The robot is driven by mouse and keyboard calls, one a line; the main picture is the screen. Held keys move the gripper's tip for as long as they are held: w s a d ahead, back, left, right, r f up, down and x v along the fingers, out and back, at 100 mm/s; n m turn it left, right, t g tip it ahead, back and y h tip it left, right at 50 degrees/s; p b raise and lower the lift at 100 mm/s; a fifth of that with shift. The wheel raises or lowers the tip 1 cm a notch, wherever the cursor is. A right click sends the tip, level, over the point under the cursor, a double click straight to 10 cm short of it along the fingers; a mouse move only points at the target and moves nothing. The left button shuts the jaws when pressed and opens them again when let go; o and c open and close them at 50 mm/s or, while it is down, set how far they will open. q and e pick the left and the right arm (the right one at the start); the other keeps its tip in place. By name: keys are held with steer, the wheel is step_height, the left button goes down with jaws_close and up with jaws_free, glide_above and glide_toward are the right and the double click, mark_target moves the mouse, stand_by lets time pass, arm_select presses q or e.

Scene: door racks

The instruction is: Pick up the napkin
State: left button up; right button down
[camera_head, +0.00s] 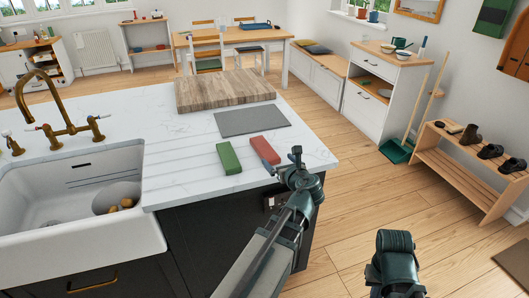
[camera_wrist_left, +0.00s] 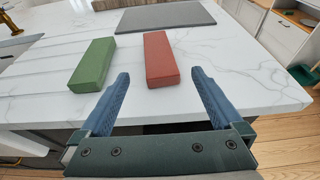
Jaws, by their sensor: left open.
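No thing is clearly recognisable as a napkin. Two folded-looking oblong blocks lie flat and apart on the white marble counter (camera_head: 190,140): a red one (camera_head: 265,150) near the corner and a green one (camera_head: 228,158) to its left. My left gripper (camera_head: 282,162) is at the counter's front edge, just beside the red block. In the left wrist view its open, empty fingers (camera_wrist_left: 160,73) point at the red block (camera_wrist_left: 160,60), whose near end lies between the tips in the picture. The green block (camera_wrist_left: 93,65) is left of the left finger.
A grey flat mat (camera_head: 251,121) and a wooden board (camera_head: 225,90) lie behind the blocks. A white sink (camera_head: 70,225) with a brass tap (camera_head: 65,125) is at left, holding a bowl. A shoe rack (camera_head: 460,170) and open wooden floor are at right.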

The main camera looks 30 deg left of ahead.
arm_select(q)
steer(key=b, duration=0.2)
glide_toward(265, 148)
steer(key=x, duration=0.3)
steer(key=shift+w+d+f, duration=0.1)
steer(key=shift+w+d, duration=0.05)
steer(key=shift+d, duration=0.15)
steer(key=shift+b+x, duration=0.55)
steer(key=shift+x, duration=2.6)
steer(key=shift+s+a, duration=0.15)
steer(key=shift+s, duration=0.15)
steer(key=shift+c, duration=0.7)
steer(key=c, duration=1.2)
steer(key=shift+r, duration=0.3)
